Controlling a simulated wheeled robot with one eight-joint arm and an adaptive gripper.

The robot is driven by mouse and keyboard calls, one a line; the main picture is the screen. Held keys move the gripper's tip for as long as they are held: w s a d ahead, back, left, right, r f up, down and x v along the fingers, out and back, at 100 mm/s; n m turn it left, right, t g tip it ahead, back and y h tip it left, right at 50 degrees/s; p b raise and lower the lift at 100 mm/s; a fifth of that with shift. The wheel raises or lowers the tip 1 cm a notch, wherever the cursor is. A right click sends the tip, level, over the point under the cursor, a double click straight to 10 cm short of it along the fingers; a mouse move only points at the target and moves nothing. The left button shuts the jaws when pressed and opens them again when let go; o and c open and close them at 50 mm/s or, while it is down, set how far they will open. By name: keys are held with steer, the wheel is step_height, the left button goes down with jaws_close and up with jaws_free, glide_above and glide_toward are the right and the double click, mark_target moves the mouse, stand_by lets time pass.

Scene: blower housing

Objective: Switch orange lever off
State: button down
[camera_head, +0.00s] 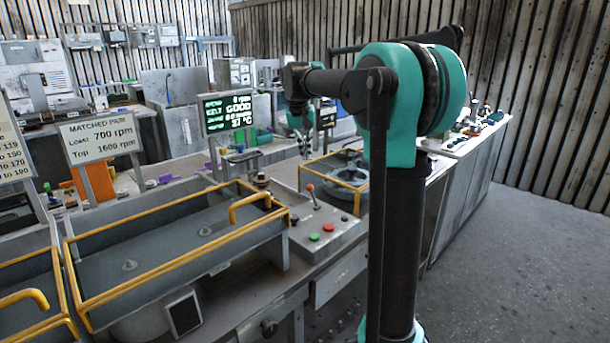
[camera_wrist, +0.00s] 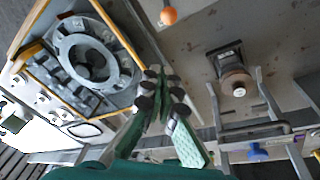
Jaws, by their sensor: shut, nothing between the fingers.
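The orange lever (camera_head: 311,190) is a thin stick with an orange ball knob, standing on a grey control panel (camera_head: 322,251) with red and green buttons. In the head view it leans up and to the left. In the wrist view the orange knob (camera_wrist: 168,15) is at the top edge, with part of its stick. My gripper (camera_head: 305,152) is above and behind the lever in the head view, pointing down. In the wrist view the fingertips of my gripper (camera_wrist: 162,78) are together and empty, apart from the knob.
A round grey housing (camera_head: 347,177) inside a yellow-edged frame is right of the lever. A grey trough with yellow rails (camera_head: 165,250) is to the left. A dark post with a brown round top (camera_wrist: 236,82) stands right of the fingers. A display (camera_head: 228,112) is behind.

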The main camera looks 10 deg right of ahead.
mark_target(313, 197)
steer(key=shift+w+r, duration=0.15)
steer(key=shift+w, duration=0.05)
steer(key=f, duration=0.6)
steer(key=s+d+f, duration=0.1)
steer(key=f, duration=0.2)
steer(key=shift+s+f, duration=0.1)
steer(key=shift+f, duration=0.15)
steer(key=shift+s+a+r, duration=0.1)
steer(key=shift+s, duration=0.4)
steer(key=shift+s+d+r+t+y, duration=0.2)
steer(key=shift+t+y, duration=0.1)
